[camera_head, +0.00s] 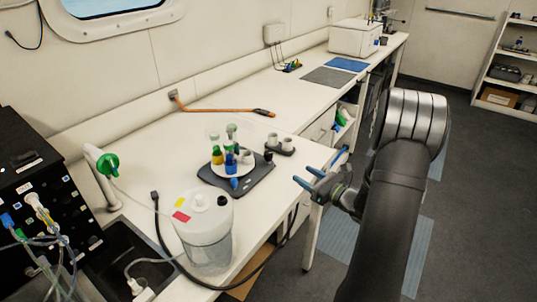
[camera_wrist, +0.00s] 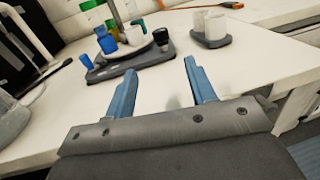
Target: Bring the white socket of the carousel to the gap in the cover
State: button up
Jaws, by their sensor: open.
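The carousel (camera_head: 235,171) stands on a dark base on the bench, carrying yellow, green, blue and white pieces. Its white socket (camera_head: 246,157) is at the right side of the disc in the head view; a white cup-like piece (camera_wrist: 134,36) shows on it in the wrist view. A faint clear cover (camera_head: 217,131) seems to sit above the carousel; I cannot make out its gap. My gripper (camera_head: 303,176) is open and empty, right of the carousel near the bench edge. In the wrist view its blue fingers (camera_wrist: 160,70) point toward the carousel, apart from it.
A dark holder with two white cups (camera_wrist: 215,22) stands beside the carousel. Bare bench lies between my fingers and the carousel.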

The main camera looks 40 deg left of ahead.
aim_at(272, 155)
jog(key=w+a, duration=0.1)
jog(key=a, duration=0.4)
jog(key=w+a, duration=0.1)
jog(key=a, duration=1.1)
jog(key=shift+w, duration=0.4)
jog(key=c, duration=1)
